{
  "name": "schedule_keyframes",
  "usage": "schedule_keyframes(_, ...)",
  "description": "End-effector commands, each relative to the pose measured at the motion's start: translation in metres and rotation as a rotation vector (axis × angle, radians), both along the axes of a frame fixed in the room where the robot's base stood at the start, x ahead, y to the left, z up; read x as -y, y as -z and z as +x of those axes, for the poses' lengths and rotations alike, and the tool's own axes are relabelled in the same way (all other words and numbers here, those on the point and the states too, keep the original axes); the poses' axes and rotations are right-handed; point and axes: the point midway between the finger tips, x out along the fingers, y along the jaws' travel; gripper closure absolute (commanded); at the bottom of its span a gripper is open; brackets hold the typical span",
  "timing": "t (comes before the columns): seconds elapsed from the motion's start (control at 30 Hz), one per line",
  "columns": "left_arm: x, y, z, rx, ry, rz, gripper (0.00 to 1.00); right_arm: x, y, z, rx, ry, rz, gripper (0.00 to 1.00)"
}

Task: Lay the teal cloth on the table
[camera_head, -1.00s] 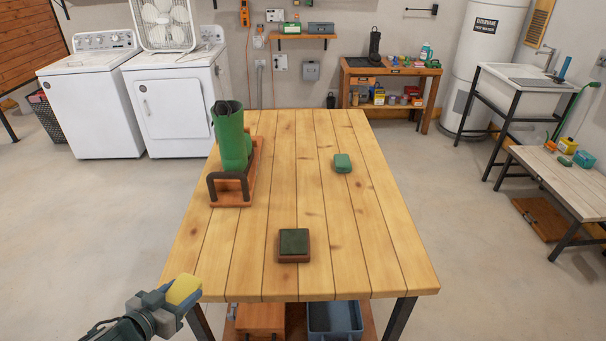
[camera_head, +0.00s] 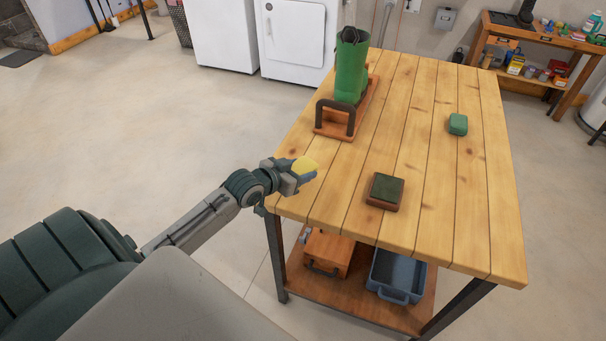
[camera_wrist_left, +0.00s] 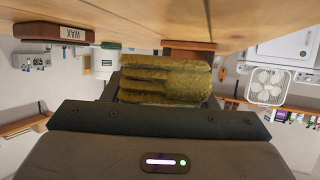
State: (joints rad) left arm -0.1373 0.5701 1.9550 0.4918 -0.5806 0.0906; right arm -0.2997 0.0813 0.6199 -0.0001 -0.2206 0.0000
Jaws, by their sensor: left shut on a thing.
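My left gripper (camera_head: 298,181) is shut on a folded yellow cloth (camera_head: 306,164), at the front left corner of the wooden table (camera_head: 345,200). In the left wrist view, which looks upside down, the yellow folds (camera_wrist_left: 165,80) stand in the jaws close to the tabletop (camera_wrist_left: 130,15). I cannot tell whether they touch it. No cloth that is clearly teal shows. A small green, rounded block (camera_head: 458,124) lies on the right part of the tabletop; I cannot tell what it is. My right gripper is not in view.
A brown block with a dark green top (camera_head: 385,191), labelled WAX in the left wrist view, lies near the front. A green boot (camera_head: 350,70) stands on a wooden rack (camera_head: 365,110) at the back left. The tabletop's middle is free. A blue bin (camera_head: 395,278) stands on the lower shelf.

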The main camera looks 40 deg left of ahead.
Motion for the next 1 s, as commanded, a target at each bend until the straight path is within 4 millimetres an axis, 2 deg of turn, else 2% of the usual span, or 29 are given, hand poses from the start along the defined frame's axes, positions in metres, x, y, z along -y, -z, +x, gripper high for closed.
schedule_keyframes(0.2,-0.001,0.0,0.019,0.001,-0.001,-0.002,0.7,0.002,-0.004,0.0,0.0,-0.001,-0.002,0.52)
schedule_keyframes(0.43,-0.001,0.034,0.017,-0.003,-0.001,-0.001,0.7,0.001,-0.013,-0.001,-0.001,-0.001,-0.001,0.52)
schedule_keyframes(0.83,-0.001,0.041,0.017,-0.001,0.0,0.001,0.7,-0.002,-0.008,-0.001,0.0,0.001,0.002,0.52)
schedule_keyframes(0.87,-0.001,0.041,0.017,-0.001,0.0,0.001,0.46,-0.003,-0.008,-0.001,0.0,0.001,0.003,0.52)
schedule_keyframes(0.97,-0.001,0.04,0.017,-0.001,0.0,0.001,0.26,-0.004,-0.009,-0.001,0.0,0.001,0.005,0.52)
schedule_keyframes(1.0,-0.001,0.04,0.017,-0.002,0.0,0.001,0.26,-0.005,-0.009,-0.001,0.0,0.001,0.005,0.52)
